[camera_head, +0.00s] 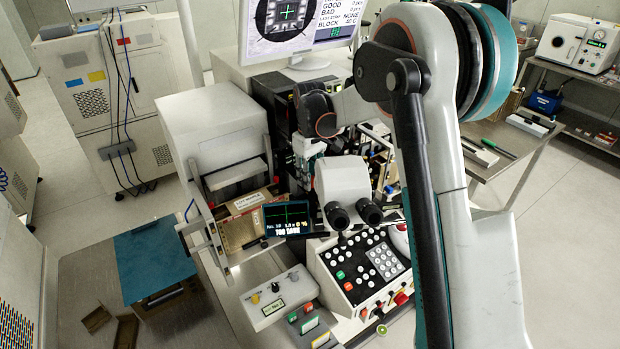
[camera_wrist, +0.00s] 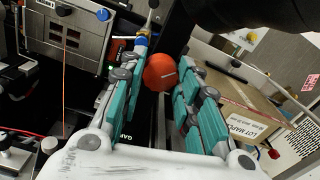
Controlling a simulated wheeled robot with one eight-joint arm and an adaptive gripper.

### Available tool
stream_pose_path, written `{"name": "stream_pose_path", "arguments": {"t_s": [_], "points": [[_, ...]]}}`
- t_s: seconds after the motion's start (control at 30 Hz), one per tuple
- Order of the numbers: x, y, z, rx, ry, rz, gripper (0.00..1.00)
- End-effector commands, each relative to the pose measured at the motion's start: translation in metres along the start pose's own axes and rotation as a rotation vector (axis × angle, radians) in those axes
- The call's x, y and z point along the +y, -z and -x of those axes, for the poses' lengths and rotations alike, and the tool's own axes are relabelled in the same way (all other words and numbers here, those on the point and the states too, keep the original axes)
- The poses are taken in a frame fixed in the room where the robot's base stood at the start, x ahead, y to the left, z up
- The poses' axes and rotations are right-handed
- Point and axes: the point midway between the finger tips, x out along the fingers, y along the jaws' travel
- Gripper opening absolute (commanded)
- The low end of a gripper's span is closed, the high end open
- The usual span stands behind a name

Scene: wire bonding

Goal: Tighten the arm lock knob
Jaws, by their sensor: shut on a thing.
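The arm lock knob (camera_wrist: 160,74), a round orange-red knob with a short pale line on its face, is in the upper middle of the wrist view. My gripper (camera_wrist: 163,62) has its two teal-padded fingers on either side of the knob, closed on it. In the head view my gripper (camera_head: 309,148) reaches down into the bonding machine behind the microscope, largely hidden by my arm and the machine. The knob cannot be made out in the head view.
The microscope eyepieces (camera_head: 352,214) and a control panel (camera_head: 362,268) stand in front. A small screen (camera_head: 287,217) reads "TOO DARK". A cardboard box (camera_head: 247,208) sits left, also close right of my fingers in the wrist view (camera_wrist: 247,108). A monitor (camera_head: 300,25) stands behind.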

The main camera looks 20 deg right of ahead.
Motion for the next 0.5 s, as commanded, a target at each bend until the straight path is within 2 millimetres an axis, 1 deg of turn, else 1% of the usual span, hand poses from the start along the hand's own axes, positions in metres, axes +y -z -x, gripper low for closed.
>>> {"name": "stream_pose_path", "arguments": {"t_s": [0.5], "points": [[0.001,0.0006,0.0007,0.003,-0.001,-0.489,0.06]]}}
